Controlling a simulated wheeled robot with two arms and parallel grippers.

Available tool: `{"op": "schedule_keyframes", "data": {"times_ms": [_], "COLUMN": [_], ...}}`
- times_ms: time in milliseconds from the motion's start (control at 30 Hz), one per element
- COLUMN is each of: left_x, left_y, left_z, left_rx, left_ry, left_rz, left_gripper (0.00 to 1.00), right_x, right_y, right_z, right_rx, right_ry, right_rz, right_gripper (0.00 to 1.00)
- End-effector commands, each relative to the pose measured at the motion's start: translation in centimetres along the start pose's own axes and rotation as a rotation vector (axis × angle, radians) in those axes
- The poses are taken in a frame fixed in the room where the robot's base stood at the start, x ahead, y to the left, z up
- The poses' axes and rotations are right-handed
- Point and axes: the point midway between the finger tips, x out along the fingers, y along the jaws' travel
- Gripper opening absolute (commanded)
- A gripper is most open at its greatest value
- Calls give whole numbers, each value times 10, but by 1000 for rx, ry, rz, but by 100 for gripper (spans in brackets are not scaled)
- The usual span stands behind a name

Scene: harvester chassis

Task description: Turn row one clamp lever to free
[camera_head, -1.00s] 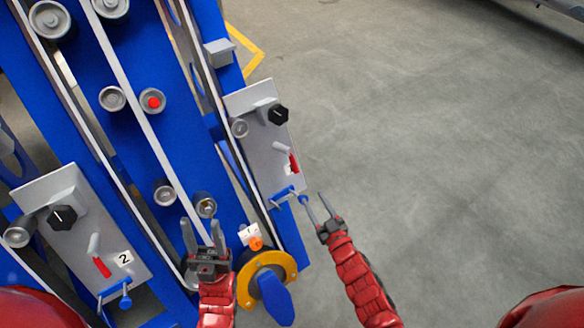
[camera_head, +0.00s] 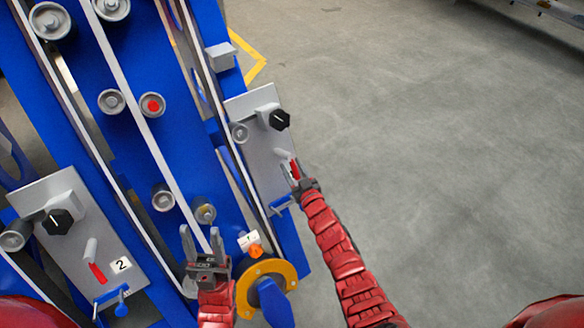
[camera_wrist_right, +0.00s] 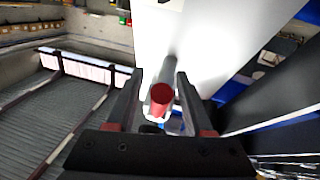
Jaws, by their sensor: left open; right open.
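The right-hand grey panel (camera_head: 262,150) carries a lever with a red end (camera_head: 294,168), partly hidden by my right gripper (camera_head: 291,168). In the right wrist view the lever's red round end (camera_wrist_right: 160,98) lies between the two open fingers of the right gripper (camera_wrist_right: 158,90), with a grey shaft behind it. The fingers are not closed on it; contact cannot be told. My left gripper (camera_head: 201,236) is open and empty in front of the blue frame. The left-hand panel (camera_head: 82,238), labelled 2, has a similar red lever (camera_head: 97,271).
A black knob (camera_head: 279,120) sits above the lever on the right panel, and a blue handle (camera_head: 281,206) below it. A yellow ring with a blue handle (camera_head: 272,302) stands near my left gripper. The floor (camera_head: 430,150) to the right is clear.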

Motion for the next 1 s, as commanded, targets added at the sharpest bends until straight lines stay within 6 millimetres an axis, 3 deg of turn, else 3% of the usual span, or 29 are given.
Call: {"op": "schedule_keyframes", "data": {"times_ms": [333, 633, 1000], "left_x": [0, 0, 0], "left_y": [0, 0, 0], "left_z": [0, 0, 0], "left_rx": [0, 0, 0], "left_ry": [0, 0, 0], "left_rz": [0, 0, 0], "left_gripper": [50, 50, 50], "right_x": [3, 3, 3], "right_y": [0, 0, 0], "right_z": [0, 0, 0], "right_rx": [0, 0, 0], "right_ry": [0, 0, 0], "right_rz": [0, 0, 0], "right_gripper": [52, 0, 0]}}
